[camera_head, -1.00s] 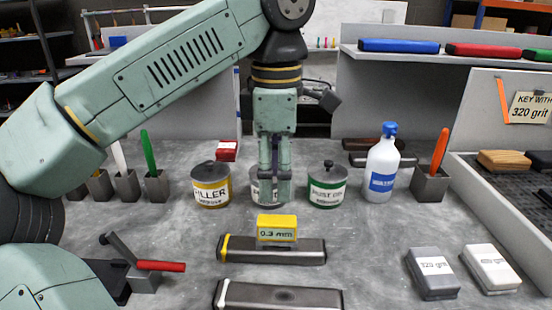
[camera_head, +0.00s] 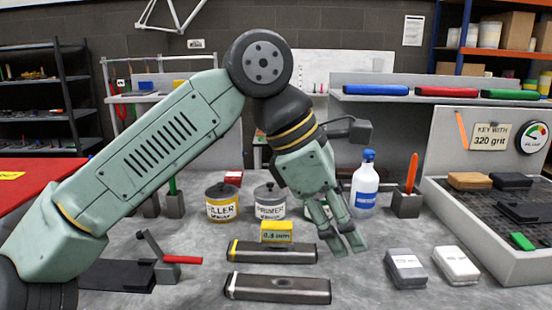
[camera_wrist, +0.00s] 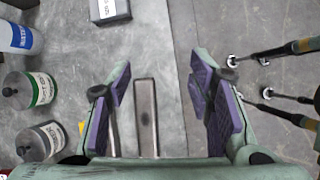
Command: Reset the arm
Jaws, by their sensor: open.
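My gripper (camera_head: 347,222) is open and empty in the head view. It hangs tilted above the grey bench (camera_head: 375,285), in front of the green-labelled can, which it partly hides. In the wrist view my gripper (camera_wrist: 165,85) shows its purple pads wide apart, with a dark metal bar (camera_wrist: 146,110) on the surface below, between the fingers. My arm is bent and raised over the left side of the bench.
The filler can (camera_head: 222,205), primer can (camera_head: 269,205) and white bottle (camera_head: 364,188) stand behind. A yellow 0.3 mm block (camera_head: 276,231) rests by two metal bars (camera_head: 277,289). Two grit blocks (camera_head: 407,268) lie right. A tray (camera_head: 490,225) borders the right.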

